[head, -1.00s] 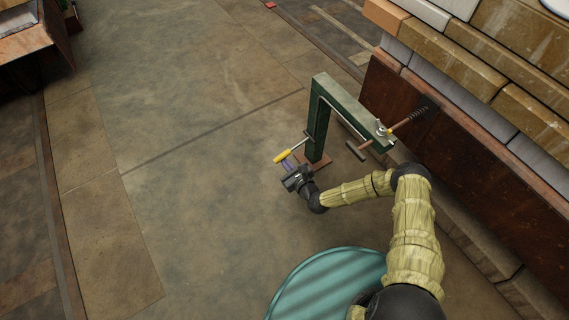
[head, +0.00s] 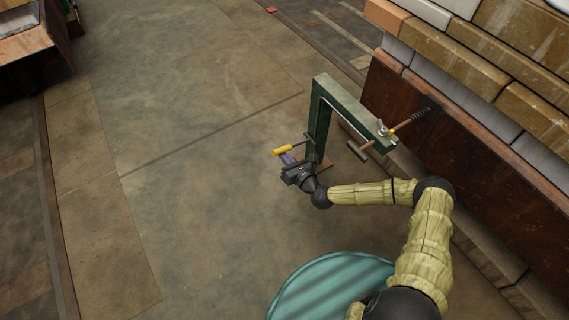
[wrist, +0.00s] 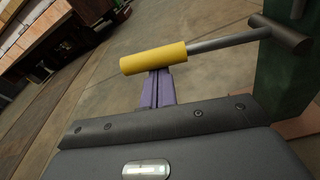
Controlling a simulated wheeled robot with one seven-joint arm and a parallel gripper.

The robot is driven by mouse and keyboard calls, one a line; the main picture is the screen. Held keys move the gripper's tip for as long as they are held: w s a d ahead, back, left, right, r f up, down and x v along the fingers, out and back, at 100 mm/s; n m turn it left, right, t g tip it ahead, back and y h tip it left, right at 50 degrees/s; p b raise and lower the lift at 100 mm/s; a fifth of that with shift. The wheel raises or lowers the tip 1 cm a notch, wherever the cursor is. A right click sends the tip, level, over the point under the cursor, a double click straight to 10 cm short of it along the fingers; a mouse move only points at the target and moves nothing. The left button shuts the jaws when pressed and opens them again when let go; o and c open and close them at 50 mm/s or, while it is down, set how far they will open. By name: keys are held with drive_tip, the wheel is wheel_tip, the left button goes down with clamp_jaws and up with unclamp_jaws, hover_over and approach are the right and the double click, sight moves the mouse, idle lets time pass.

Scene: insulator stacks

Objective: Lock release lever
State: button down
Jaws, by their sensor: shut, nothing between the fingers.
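The release lever has a yellow grip (head: 284,150) and a grey rod, and sits on the side of a green frame (head: 318,130). In the wrist view the yellow grip (wrist: 153,58) lies across the picture, and its rod runs right to a dark crossbar (wrist: 281,34). My gripper (head: 288,159) is beside the frame's post, just below the grip. Its purple fingers (wrist: 158,86) are shut together with nothing between them. Their tips reach the grip's lower edge in the wrist view; the grip partly hides them, and I cannot tell whether they touch.
The green frame's top beam (head: 355,108) reaches right toward a rusty wall panel (head: 440,130). A T-handle (head: 358,150) and a spring rod (head: 415,118) are at its end. Stacked blocks (head: 480,65) line the right. Open floor (head: 200,190) lies left.

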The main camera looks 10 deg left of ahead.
drive_tip(key=shift+w+d+r, duration=0.1)
drive_tip(key=shift+w+r, duration=0.05)
drive_tip(key=shift+r, duration=0.7)
drive_tip(key=shift+w+d+r, duration=0.1)
drive_tip(key=shift+r, duration=0.8)
wheel_tip(320, 180, up, 10)
drive_tip(key=p, duration=0.6)
drive_tip(key=shift+p, duration=0.35)
drive_tip(key=shift+f, duration=0.25)
